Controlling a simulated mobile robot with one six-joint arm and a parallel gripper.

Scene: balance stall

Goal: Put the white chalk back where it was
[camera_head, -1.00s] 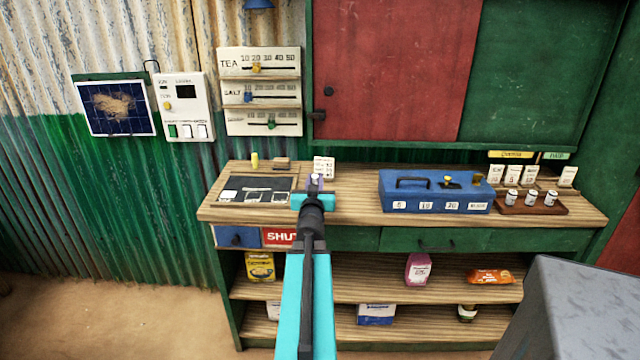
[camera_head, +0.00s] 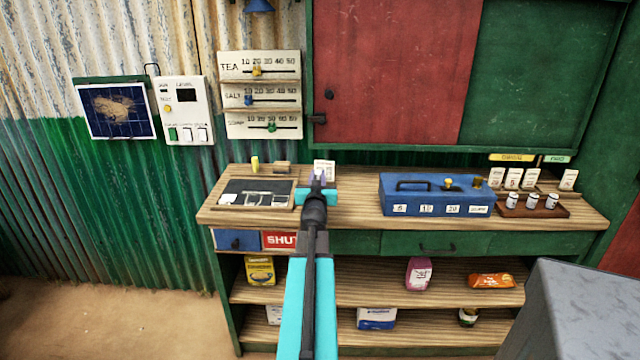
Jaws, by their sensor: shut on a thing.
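My gripper (camera_head: 317,184) is over the counter, just right of the slate and in front of a small white card. It is shut on a small pale thing, which looks like the white chalk; the jaws hide most of it. The dark slate (camera_head: 236,187) in its wooden frame lies at the counter's left, with white marks or pieces along its front. A yellow chalk (camera_head: 255,163) stands behind the slate, beside a small brown block (camera_head: 283,168). I cannot make out another white chalk there.
The wooden counter (camera_head: 350,210) is clear between my gripper and the blue cash box (camera_head: 400,206). The white card (camera_head: 324,166) stands close behind my gripper. A tray (camera_head: 540,213) with several small jars is at the right. Shelves with goods are below.

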